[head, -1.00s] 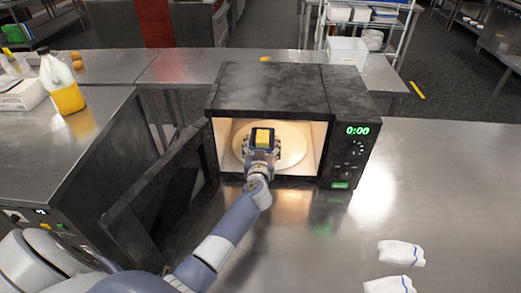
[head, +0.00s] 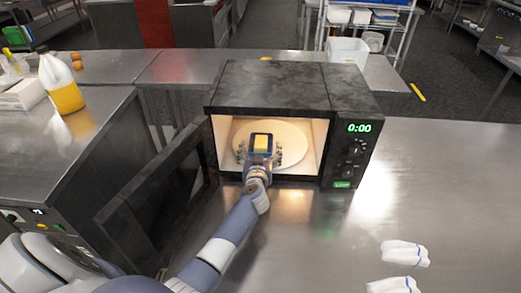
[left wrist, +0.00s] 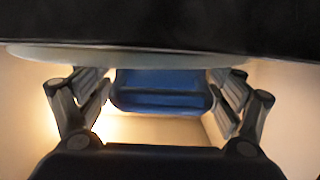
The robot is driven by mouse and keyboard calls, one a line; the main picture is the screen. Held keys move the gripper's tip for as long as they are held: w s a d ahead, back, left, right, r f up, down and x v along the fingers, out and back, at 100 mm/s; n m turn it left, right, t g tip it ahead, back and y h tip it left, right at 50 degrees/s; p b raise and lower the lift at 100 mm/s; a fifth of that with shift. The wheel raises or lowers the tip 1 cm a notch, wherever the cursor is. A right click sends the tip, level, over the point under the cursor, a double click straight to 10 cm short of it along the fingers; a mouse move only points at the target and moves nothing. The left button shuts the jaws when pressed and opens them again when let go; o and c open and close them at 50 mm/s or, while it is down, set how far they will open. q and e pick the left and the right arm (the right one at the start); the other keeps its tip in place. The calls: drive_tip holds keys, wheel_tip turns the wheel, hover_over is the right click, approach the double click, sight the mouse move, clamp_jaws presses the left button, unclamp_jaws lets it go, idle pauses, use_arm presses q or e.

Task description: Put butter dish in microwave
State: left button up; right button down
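The butter dish, blue with a yellow block of butter (head: 261,143), is inside the open microwave (head: 270,88). It appears to rest on the front part of the pale turntable (head: 292,147). My left gripper (head: 261,151) reaches through the doorway with one finger on each side of the dish. Its fingers look spread, with slight gaps beside the dish. In the left wrist view, the blue dish (left wrist: 162,92) sits between the fingers, against the turntable edge (left wrist: 40,53). My right gripper is not in view.
The microwave door (head: 150,195) stands open on the left, close to my left arm. A jug with yellow liquid (head: 62,85) stands on the left counter. The counter right of the microwave is mostly clear.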

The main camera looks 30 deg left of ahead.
use_arm(q)
drive_tip(key=shift+r, duration=0.1)
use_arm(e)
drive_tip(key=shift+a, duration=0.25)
use_arm(q)
drive_tip(key=shift+s+d+r, duration=0.1)
drive_tip(key=shift+s, duration=0.1)
drive_tip(key=p+v, duration=0.1)
drive_tip(key=v, duration=1)
drive_tip(key=shift+s+p, duration=0.3)
drive_tip(key=shift+p, duration=0.1)
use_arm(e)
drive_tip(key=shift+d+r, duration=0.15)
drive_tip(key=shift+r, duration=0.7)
use_arm(q)
drive_tip(key=shift+d, duration=0.1)
